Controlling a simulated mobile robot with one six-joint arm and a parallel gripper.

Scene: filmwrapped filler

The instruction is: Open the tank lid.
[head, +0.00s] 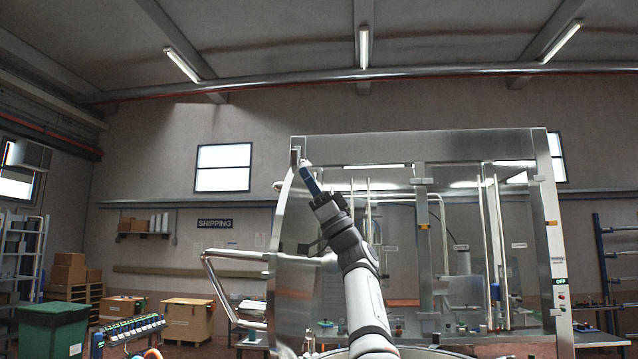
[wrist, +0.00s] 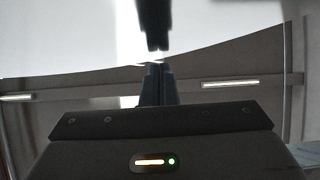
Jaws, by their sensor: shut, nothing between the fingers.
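The tank lid (head: 290,250) is a shiny steel disc that stands raised, nearly edge-on in the head view. A bent tubular handle (head: 222,298) sticks out from its left side. My gripper (head: 304,166) is up by the lid's upper edge, on its right side, shut and empty. In the wrist view my gripper (wrist: 157,70) points at a pale, reflective surface (wrist: 70,35), apparently the lid, with a dark mirror image of the fingers above. I cannot tell whether the fingertips touch it. The tank's rim (head: 420,351) only just shows at the bottom, partly behind my arm.
A glass-and-steel machine enclosure (head: 440,142) stands behind and right of my arm. Cardboard boxes (head: 186,320), a green bin (head: 52,330) and a rack (head: 22,250) are at the left. A blue rack (head: 602,250) is at the far right. Space above the lid looks free.

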